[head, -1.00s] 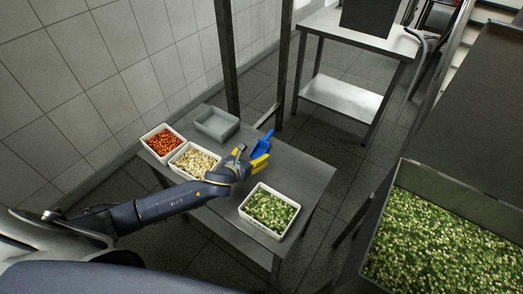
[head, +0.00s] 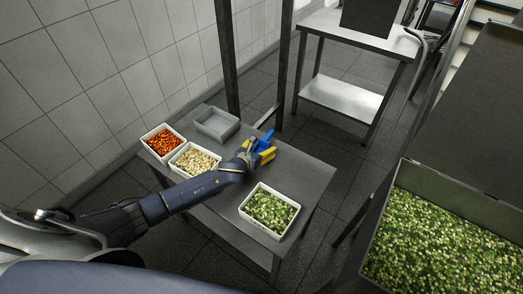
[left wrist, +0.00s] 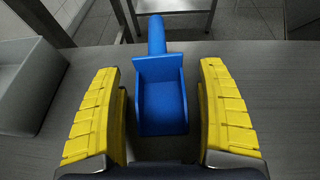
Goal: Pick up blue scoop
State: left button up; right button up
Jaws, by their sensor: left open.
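The blue scoop (head: 268,137) lies on the grey metal table (head: 305,175) near its back edge. In the left wrist view the scoop (left wrist: 160,100) has its tray toward me and its handle pointing away, up the picture. My left gripper (head: 264,150) is at the scoop. In the left wrist view its yellow fingers (left wrist: 162,110) are open, one on each side of the scoop's tray, with gaps between. In the head view the gripper hides part of the scoop. My right gripper is not in view.
An empty grey container (head: 217,124) stands left of the scoop. White containers hold orange-red pieces (head: 162,142), pale pieces (head: 194,160) and green pieces (head: 270,210). A metal upright (head: 283,70) stands behind the table. A large green-filled bin (head: 430,240) is at the right.

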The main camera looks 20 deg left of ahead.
aim_at(262, 151)
pick_arm(q)
jog(key=shift+c, duration=0.4)
jog(key=c, duration=1.2)
notch_tip(262, 151, up, 20)
